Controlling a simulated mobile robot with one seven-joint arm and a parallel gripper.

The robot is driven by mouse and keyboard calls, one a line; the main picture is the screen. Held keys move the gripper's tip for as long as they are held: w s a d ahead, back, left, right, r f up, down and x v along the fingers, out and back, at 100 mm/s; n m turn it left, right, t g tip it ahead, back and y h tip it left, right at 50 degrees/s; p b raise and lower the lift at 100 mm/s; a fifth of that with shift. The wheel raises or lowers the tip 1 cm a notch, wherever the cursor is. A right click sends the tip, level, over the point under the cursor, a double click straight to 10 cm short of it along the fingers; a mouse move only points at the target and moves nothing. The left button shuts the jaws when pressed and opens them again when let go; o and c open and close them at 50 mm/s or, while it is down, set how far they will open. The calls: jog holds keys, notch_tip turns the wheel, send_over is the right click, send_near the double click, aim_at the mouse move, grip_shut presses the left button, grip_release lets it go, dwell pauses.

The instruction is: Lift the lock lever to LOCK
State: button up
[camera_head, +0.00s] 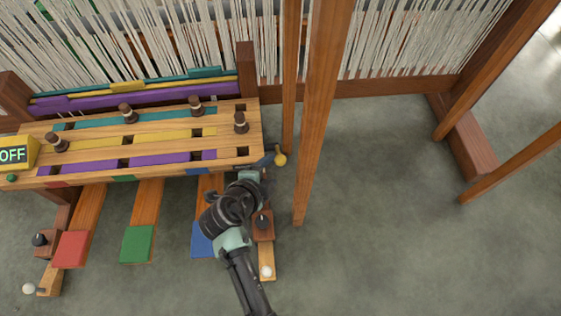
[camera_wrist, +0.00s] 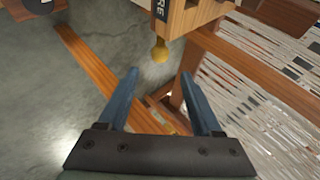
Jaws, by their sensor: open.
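The lever's yellow ball knob (camera_head: 280,159) sticks out at the right end of the wooden loom box in the head view. In the wrist view the knob (camera_wrist: 160,53) hangs at the lower end of a short stem, beside a dark label of which only the letters "RE" show. My gripper (camera_wrist: 160,74) is open and empty, its two blue fingers apart with the knob seen beyond and between their tips. In the head view my gripper (camera_head: 264,165) is beside the box's right end, close to the knob. Whether a finger touches the knob cannot be told.
The wooden box (camera_head: 226,153) carries dark pegs and coloured strips, with an OFF display (camera_head: 13,154) at left. Red (camera_head: 70,249), green (camera_head: 137,244) and blue (camera_head: 201,243) pedals lie below. A wooden post (camera_head: 318,130) stands right of the knob.

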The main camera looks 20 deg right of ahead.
aim_at(280, 161)
jog(key=b+x, duration=0.4)
jog(key=x, duration=0.4)
jog(key=shift+w+d+f, duration=0.2)
jog(key=shift+f, duration=0.1)
grip_shut()
dwell(1.0)
